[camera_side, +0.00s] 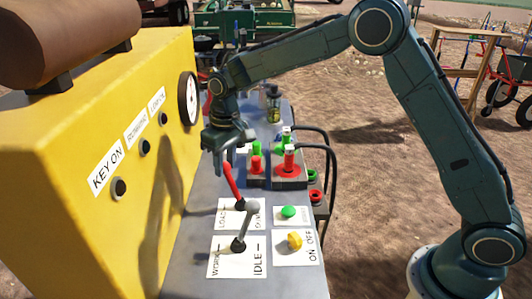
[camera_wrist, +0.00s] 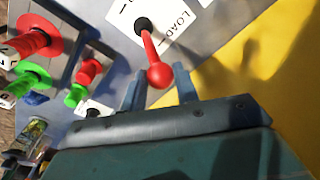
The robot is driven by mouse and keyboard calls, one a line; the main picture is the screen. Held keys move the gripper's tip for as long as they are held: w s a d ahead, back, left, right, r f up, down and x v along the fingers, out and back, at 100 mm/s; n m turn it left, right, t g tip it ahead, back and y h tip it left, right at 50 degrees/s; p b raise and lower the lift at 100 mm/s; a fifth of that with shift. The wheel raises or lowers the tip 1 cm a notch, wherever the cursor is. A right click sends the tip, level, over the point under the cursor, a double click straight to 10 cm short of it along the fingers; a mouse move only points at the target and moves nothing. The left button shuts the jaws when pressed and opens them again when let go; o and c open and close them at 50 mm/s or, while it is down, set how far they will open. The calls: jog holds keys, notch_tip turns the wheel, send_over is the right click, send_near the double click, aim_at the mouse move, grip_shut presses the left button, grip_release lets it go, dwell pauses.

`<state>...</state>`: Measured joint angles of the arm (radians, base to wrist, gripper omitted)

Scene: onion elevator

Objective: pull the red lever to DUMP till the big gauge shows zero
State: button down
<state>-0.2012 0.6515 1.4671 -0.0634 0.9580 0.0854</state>
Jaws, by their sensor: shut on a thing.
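The red lever (camera_side: 231,182) rises from a white plate on the grey console and leans up and left. Its round red knob (camera_wrist: 159,75) sits between my fingers in the wrist view. My gripper (camera_side: 226,162) comes from above and is shut on the red lever near its top; it also shows in the wrist view (camera_wrist: 159,80). The plate reads LOAD (camera_wrist: 178,24) on one side; the word on the other side is partly hidden by the grey-knobbed lever. The big round gauge (camera_side: 188,100) on the yellow housing is seen nearly edge-on, so its reading cannot be told.
A grey-knobbed lever (camera_side: 247,225) on the WORK/IDLE plate stands close in front. Green (camera_side: 289,212) and yellow (camera_side: 295,240) knobs are to its right. Red and green controls (camera_side: 289,160) stand behind. The yellow housing (camera_side: 70,150) walls off the left.

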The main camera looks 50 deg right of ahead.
jog(key=s+d+f+t+y, duration=0.1)
jog(key=s+d+t+y, duration=0.2)
jog(key=s+d, duration=0.3)
jog(key=shift+s+d, duration=0.35)
dwell(0.5)
jog(key=shift+s+f, duration=0.1)
jog(key=shift+f, duration=0.05)
jog(key=c, duration=1.1)
grip_release()
jog(key=shift+o, duration=0.2)
jog(key=shift+r, duration=0.3)
